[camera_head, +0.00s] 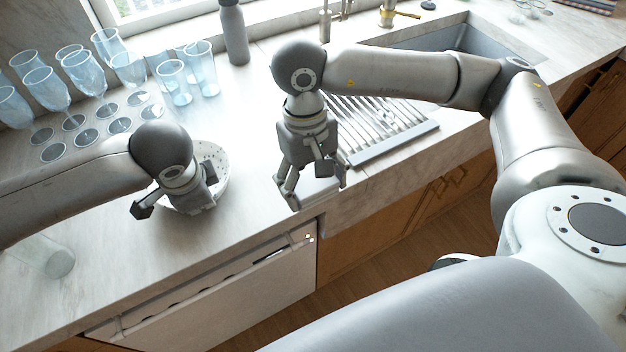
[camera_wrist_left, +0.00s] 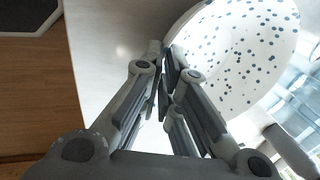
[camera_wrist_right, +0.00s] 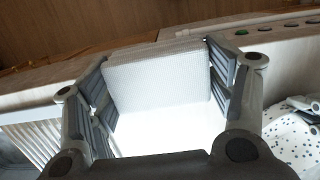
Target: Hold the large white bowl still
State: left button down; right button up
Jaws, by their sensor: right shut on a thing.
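The large white bowl (camera_head: 213,157) with dark speckles stands on the counter, partly hidden by my left gripper in the head view. It fills the upper right of the left wrist view (camera_wrist_left: 240,50) and shows at the right edge of the right wrist view (camera_wrist_right: 298,130). My left gripper (camera_head: 178,207) is at the bowl's near side, its fingers (camera_wrist_left: 166,48) close together at the rim, one on each side. My right gripper (camera_head: 312,192) is shut on a white textured block (camera_wrist_right: 155,75), to the right of the bowl near the counter's front edge.
Several blue-tinted glasses (camera_head: 128,68) stand at the back left by a row of round holes or discs. A clear glass (camera_head: 58,262) is at the front left. A grey bottle (camera_head: 234,35) stands behind; a ribbed drainer (camera_head: 385,125) and sink (camera_head: 455,42) are right.

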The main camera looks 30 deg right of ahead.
jog(key=w+a+r+m, duration=0.2)
jog(key=w+a+m, duration=0.4)
jog(key=w+a, duration=1.2)
jog(key=shift+a+y, duration=0.4)
jog(key=shift+a, duration=0.15)
jog(key=shift+f, duration=0.15)
jog(key=shift+s+a+f, duration=0.1)
jog(key=shift+f, duration=1.05)
jog(key=shift+s+a+f, duration=0.1)
jog(key=shift+a+f, duration=0.05)
jog(key=shift+f, duration=1.05)
jog(key=shift+s+a+f, duration=0.1)
jog(key=shift+f, duration=1.05)
jog(key=shift+d, duration=0.85)
